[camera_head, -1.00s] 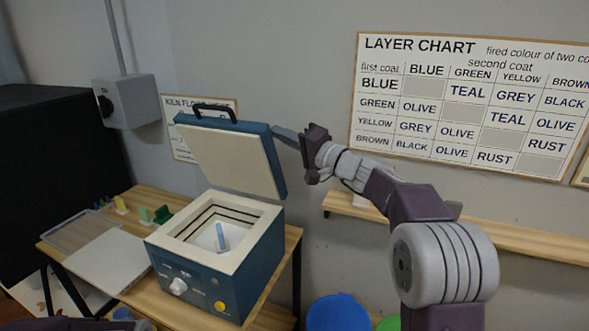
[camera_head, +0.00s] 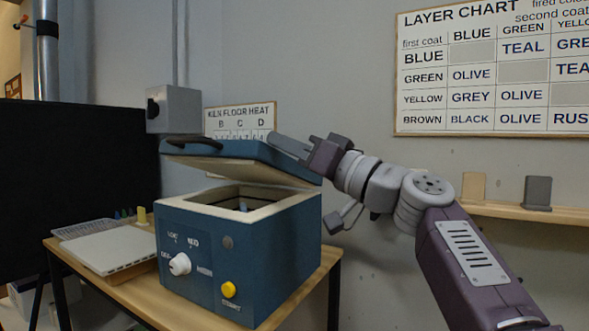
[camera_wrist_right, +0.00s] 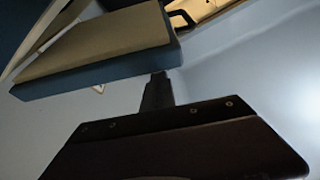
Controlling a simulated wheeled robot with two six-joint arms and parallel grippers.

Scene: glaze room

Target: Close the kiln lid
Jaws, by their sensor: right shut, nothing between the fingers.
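The kiln (camera_head: 225,235) is a blue box with a pale rim, standing on a wooden table. Its blue lid (camera_head: 240,152) is partly open, tilted low over the opening with a gap at the front. The lid's dark handle (camera_head: 193,145) is at its left edge. My right gripper (camera_head: 276,143) is shut and empty, its fingers at the lid's upper side; whether they touch is unclear. In the right wrist view, the lid (camera_wrist_right: 95,55) lies beyond the shut fingers (camera_wrist_right: 157,88). The kiln's inside is mostly hidden. My left gripper is out of view.
A white slab (camera_head: 107,248) and a wire rack (camera_head: 85,228) lie on the table (camera_head: 298,290) left of the kiln. A grey box (camera_head: 174,109) hangs on the wall behind. A wooden shelf (camera_head: 525,214) with upright tiles runs at right, behind my right arm.

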